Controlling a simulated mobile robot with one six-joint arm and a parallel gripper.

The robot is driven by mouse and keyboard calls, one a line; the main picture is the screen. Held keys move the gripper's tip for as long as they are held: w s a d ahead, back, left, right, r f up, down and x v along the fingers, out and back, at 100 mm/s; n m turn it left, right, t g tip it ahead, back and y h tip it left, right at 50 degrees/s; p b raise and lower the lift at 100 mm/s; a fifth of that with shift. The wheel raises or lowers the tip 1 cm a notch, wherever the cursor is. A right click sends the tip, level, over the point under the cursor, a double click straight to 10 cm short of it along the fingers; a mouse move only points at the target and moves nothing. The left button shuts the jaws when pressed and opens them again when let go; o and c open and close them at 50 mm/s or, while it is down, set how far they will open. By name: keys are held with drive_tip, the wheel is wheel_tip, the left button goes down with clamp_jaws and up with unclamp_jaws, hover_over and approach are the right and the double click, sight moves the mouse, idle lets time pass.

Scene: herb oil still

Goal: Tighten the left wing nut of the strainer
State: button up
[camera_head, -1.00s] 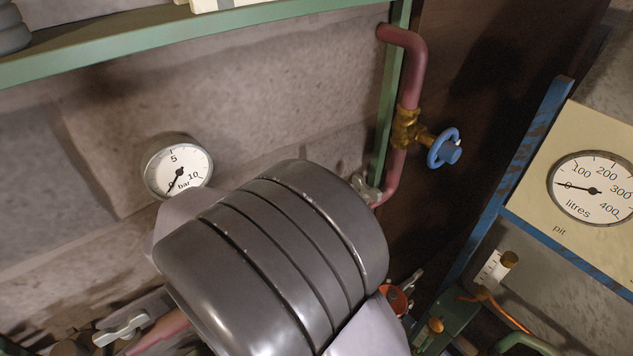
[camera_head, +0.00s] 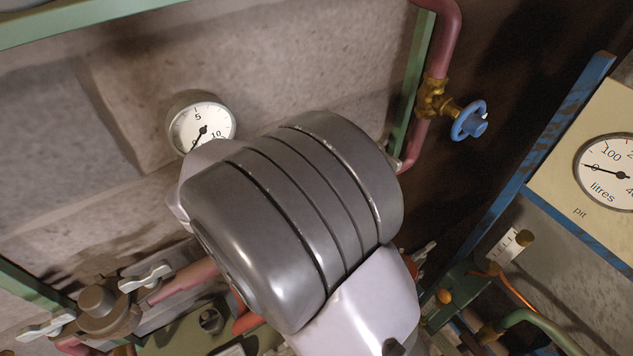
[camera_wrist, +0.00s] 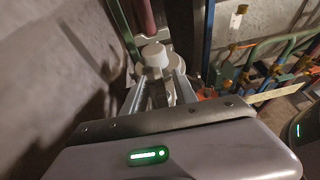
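The strainer (camera_head: 98,308) is at the lower left of the head view, a brownish metal body with a round cap. Its left wing nut (camera_head: 42,328) is a pale two-winged piece at the strainer's left side. A second pale wing nut (camera_head: 146,278) sits at its upper right. How tight either one is does not show. In the wrist view my gripper (camera_wrist: 160,88) has its two metal fingers apart, with a dark gap and nothing clearly held between them. In the head view my arm hides the gripper.
A pressure gauge (camera_head: 203,126) is on the stone wall behind my arm. A blue-wheeled valve (camera_head: 469,121) sits on the red pipe at the right. A litres gauge (camera_head: 608,170) is farther right. A pale round fitting (camera_wrist: 154,58) shows beyond my fingers.

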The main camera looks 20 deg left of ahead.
drive_tip(key=p+v, duration=0.4)
drive_tip(key=v, duration=1.3)
drive_tip(key=shift+a+r, duration=0.15)
idle(0.6)
